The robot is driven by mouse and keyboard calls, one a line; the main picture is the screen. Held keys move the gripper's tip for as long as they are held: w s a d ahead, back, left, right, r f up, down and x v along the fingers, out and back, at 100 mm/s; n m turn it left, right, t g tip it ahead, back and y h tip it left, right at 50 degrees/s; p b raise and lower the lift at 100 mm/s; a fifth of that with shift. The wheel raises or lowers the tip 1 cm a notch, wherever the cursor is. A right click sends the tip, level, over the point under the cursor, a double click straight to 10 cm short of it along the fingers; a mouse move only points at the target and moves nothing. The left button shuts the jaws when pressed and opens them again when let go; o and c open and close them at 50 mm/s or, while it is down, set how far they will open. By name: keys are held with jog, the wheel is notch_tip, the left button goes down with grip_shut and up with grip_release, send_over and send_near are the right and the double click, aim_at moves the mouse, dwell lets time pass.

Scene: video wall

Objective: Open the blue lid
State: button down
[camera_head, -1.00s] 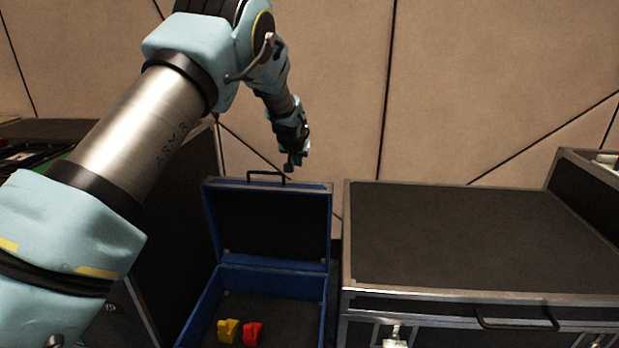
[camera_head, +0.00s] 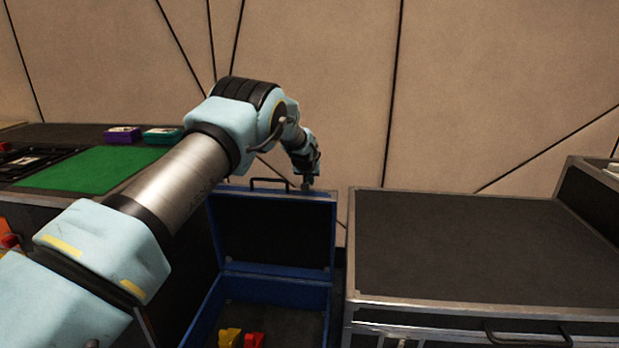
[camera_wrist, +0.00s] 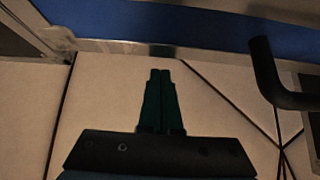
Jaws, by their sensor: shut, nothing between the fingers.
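The blue lid (camera_head: 320,225) stands upright, hinged at the back of the open blue case (camera_head: 275,290) in the head view. Its black handle (camera_head: 270,181) sticks up from the top edge. My gripper (camera_head: 307,186) is at the lid's top edge, right of the handle. In the wrist view the gripper (camera_wrist: 161,75) is shut and empty, its fingertips near the lid's metal rim. The lid's blue edge (camera_wrist: 200,28) and part of the handle (camera_wrist: 275,75) also show there. I cannot tell if the fingers touch the lid.
A yellow piece (camera_head: 229,338) and a red piece (camera_head: 254,340) lie inside the case. A black flight case (camera_head: 470,250) stands close on the right. A table with a green mat (camera_head: 92,168) and small purple (camera_head: 122,135) and green boxes (camera_head: 163,135) is at left. A panelled wall (camera_head: 480,80) is behind.

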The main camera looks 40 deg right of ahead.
jog(key=shift+s+a+r, duration=0.15)
jog(key=shift+s+a, duration=1.15)
jog(key=shift+s, duration=0.15)
jog(key=shift+s+a, duration=0.2)
jog(key=shift+s, duration=0.2)
jog(key=s+a+t+h+b, duration=0.1)
jog(key=s+a+b, duration=0.2)
jog(key=s+a, duration=0.5)
jog(key=shift+f+t+h, duration=0.25)
jog(key=shift+t+h, duration=0.05)
jog(key=shift+t, duration=0.1)
